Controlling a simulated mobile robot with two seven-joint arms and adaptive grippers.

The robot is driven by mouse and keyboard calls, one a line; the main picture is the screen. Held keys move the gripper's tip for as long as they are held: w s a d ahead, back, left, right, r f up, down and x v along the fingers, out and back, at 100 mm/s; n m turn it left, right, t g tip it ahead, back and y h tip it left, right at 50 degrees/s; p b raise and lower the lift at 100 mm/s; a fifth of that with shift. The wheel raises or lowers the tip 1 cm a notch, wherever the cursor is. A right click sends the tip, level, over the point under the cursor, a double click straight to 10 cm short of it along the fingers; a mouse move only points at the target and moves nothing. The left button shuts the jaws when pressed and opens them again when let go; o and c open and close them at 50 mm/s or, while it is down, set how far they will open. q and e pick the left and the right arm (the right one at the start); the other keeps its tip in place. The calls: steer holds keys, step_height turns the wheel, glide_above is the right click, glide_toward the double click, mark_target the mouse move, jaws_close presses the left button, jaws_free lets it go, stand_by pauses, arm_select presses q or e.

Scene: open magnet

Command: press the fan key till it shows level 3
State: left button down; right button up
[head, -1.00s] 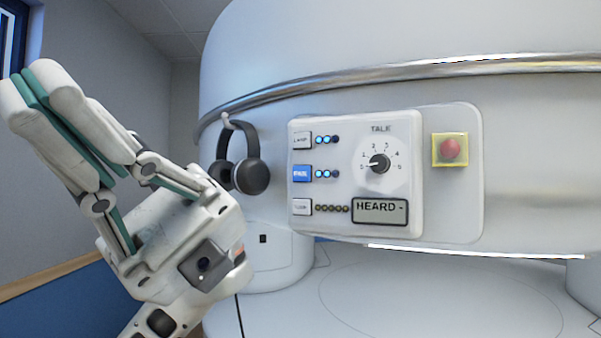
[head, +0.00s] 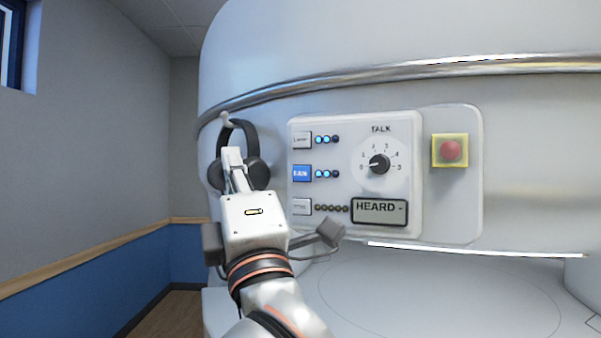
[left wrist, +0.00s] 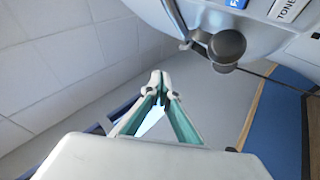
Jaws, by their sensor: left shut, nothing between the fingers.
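The blue fan key (head: 302,173) is the middle of three keys on the white control panel (head: 345,220). Beside it is a row of three small lights (head: 328,174); two glow blue and the right one is dark. My left gripper (head: 231,158) is shut and empty, pointing up in front of the headphones, left of the fan key and apart from it in the picture. The left wrist view shows its closed fingertips (left wrist: 158,80) and part of the fan key (left wrist: 237,3) at the top edge. My right gripper is not in view.
Black headphones (head: 257,172) hang on a hook left of the panel, behind my gripper. A lamp key (head: 302,140) is above and a tone key (left wrist: 290,9) below. Right are a talk dial (head: 379,164), a "HEARD -" display (head: 380,211) and a red button (head: 450,149).

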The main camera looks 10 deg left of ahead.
mark_target(293, 178)
arm_select(q)
steer(key=w+d+m+h, duration=0.1)
steer(key=h, duration=0.1)
steer(key=w+d+f+m+t+h, duration=0.1)
steer(key=h, duration=0.1)
steer(key=d+f+h, duration=0.1)
steer(key=d, duration=0.1)
steer(key=shift+w+f+m+t+h, duration=0.15)
steer(key=shift+w+m+t+h, duration=0.25)
steer(key=shift+w+d, duration=0.1)
steer(key=shift+w, duration=0.05)
steer(key=w+b, duration=0.1)
steer(key=w, duration=0.1)
steer(key=w+d+b, duration=0.1)
steer(key=w, duration=0.5)
steer(key=shift+w+d+b, duration=0.15)
steer(key=shift+d+b, duration=0.05)
steer(key=shift+b, duration=0.2)
